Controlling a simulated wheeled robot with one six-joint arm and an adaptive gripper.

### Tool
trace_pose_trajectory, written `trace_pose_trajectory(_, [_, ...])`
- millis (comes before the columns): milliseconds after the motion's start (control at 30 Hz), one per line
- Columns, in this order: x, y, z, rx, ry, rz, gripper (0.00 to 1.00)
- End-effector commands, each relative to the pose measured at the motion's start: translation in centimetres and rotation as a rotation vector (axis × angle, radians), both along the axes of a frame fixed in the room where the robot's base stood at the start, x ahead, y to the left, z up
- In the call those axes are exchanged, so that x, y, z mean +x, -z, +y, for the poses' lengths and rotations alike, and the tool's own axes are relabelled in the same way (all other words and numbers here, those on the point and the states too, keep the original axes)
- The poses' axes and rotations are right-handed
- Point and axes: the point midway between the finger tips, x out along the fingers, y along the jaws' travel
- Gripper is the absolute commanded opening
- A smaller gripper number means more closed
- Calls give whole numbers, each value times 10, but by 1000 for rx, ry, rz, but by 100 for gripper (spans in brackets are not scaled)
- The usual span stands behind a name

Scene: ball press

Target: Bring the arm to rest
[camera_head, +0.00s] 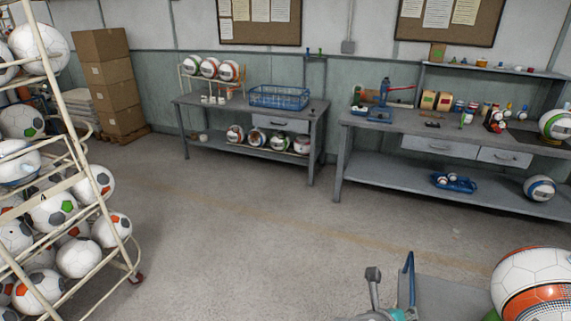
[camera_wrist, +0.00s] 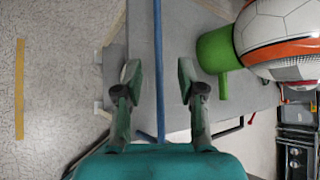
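My gripper (camera_wrist: 159,76) is open in the wrist view, its two grey-green fingers wide apart. I see nothing held between them. A thin blue bar (camera_wrist: 158,40) runs through the gap in the picture, touching neither finger; its depth is hard to judge. In the head view, a grey and teal part of my arm shows at the bottom edge, left of the upright blue bar (camera_head: 410,280).
A grey surface (camera_wrist: 205,20) lies below my gripper. A green cylinder (camera_wrist: 216,50) and a white-and-orange ball (camera_wrist: 280,30) are close on the right. Two workbenches (camera_head: 345,160) stand at the back, a ball rack (camera_head: 120,245) at the left. Open floor (camera_head: 230,230) lies between.

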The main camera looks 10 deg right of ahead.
Motion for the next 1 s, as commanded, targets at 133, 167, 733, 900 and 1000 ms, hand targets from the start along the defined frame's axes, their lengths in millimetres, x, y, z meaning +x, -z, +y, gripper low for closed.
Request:
trace_pose_trajectory(133, [-14,2,-12,-71,25,5,39])
trace_pose_trajectory(167, [-20,2,-17,-101,34,7,39])
trace_pose_trajectory(733, [-150,-73,-47,-1117,-63,213,39])
trace_pose_trajectory(900, [-166,-86,-13,-1415,-237,338,39])
trace_pose_trajectory(1000, [-173,-85,12,-1575,-367,424,39])
